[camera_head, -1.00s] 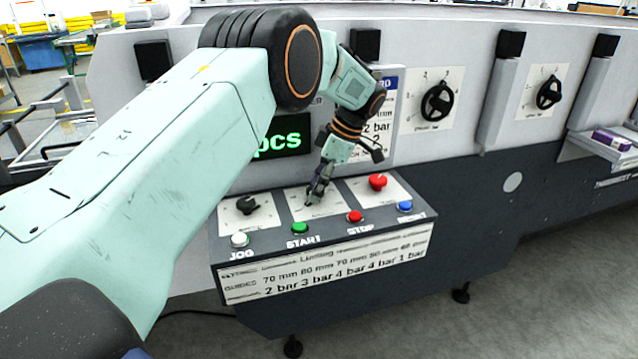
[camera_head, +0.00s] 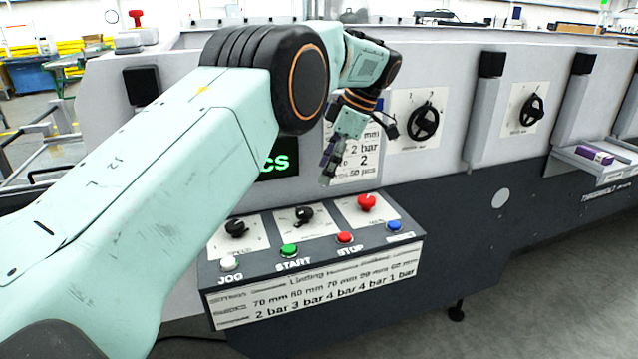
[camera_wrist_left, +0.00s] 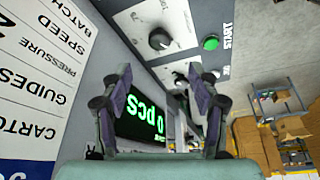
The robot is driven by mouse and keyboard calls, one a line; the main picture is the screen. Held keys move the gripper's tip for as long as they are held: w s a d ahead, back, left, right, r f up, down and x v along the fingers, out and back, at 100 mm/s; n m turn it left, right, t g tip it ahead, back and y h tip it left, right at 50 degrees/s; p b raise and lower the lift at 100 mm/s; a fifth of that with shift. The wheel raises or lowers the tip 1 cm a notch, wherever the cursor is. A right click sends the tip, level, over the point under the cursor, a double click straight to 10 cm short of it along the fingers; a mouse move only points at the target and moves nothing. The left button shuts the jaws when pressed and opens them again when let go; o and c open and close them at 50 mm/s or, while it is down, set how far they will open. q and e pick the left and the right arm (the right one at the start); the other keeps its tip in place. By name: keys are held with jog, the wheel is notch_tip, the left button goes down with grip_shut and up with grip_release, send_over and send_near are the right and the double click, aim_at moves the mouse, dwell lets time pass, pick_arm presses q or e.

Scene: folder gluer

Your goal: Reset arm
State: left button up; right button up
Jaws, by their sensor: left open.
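My left arm comes in from the left in the head view. Its gripper (camera_head: 328,165) hangs above the control panel (camera_head: 262,262), in front of the white job sheet (camera_head: 362,160), clear of the knobs and buttons. In the left wrist view the gripper (camera_wrist_left: 165,95) shows two purple-grey fingers spread apart with nothing between them. Beyond them are a black knob (camera_wrist_left: 160,39), the green START button (camera_wrist_left: 211,43) and the green-lettered display (camera_wrist_left: 140,118). My right gripper is in neither view.
The panel carries a black left knob (camera_head: 236,228), a black middle knob (camera_head: 304,214), a red knob (camera_head: 367,203), and white, red and blue buttons along its front. Handwheels (camera_head: 424,122) sit on the machine wall to the right. A purple box (camera_head: 594,154) lies on a side shelf.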

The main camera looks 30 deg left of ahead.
pick_arm(q)
jog(key=shift+w+d+r, duration=0.1)
jog(key=shift+w+r, duration=0.05)
jog(key=shift+r, duration=0.35)
jog(key=shift+d+r, duration=0.1)
jog(key=shift+d, duration=0.05)
